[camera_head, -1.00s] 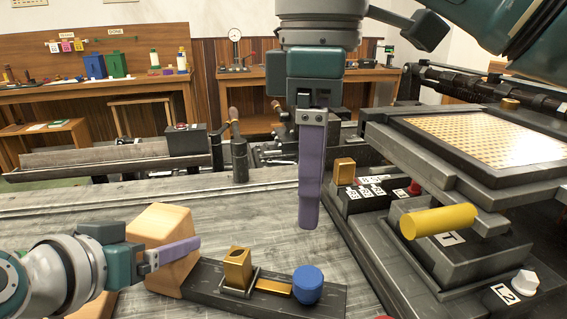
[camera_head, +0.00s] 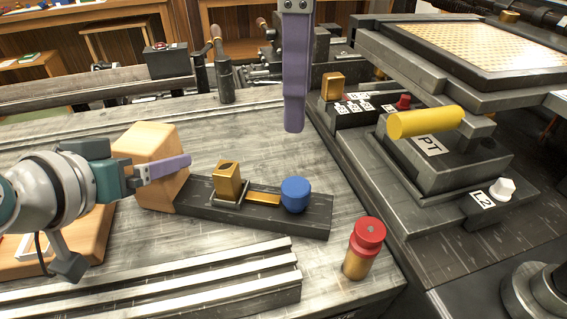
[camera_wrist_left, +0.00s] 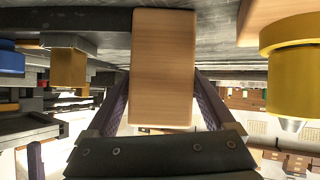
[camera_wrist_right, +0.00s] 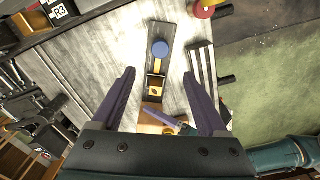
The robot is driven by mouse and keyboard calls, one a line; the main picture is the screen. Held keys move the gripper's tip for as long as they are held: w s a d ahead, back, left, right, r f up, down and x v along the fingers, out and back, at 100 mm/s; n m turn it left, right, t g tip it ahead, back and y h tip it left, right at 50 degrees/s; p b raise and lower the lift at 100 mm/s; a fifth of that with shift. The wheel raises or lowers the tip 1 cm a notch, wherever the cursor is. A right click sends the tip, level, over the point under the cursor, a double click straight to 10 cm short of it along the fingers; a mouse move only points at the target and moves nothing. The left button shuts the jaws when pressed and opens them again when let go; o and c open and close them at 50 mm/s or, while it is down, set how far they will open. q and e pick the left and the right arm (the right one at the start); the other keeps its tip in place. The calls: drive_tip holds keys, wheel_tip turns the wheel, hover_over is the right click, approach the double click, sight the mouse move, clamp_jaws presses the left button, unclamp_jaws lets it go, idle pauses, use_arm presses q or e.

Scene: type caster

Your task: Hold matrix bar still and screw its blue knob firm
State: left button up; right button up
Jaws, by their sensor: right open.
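The matrix bar is a dark bar (camera_head: 262,222) on the grey table, with a brass block (camera_head: 227,183) and a blue knob (camera_head: 296,194) on it. A wooden block (camera_head: 160,150) stands at its left end. My left gripper (camera_head: 178,165) has its fingers on either side of this wooden block, and no gap shows in the left wrist view (camera_wrist_left: 163,75). My right gripper (camera_head: 294,128) points down, open and empty, above the table and apart from the knob. In the right wrist view the knob (camera_wrist_right: 160,48) shows beyond the spread fingertips (camera_wrist_right: 159,72).
A red-topped brass cylinder (camera_head: 365,248) stands right of the bar near the table edge. Grooved metal rails (camera_head: 220,280) lie in front. A dark machine with a yellow cylinder (camera_head: 425,123) stands at right. The table behind the bar is clear.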

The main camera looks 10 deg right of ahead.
use_arm(q)
drive_tip(key=shift+o, duration=0.7)
drive_tip(key=shift+r, duration=0.1)
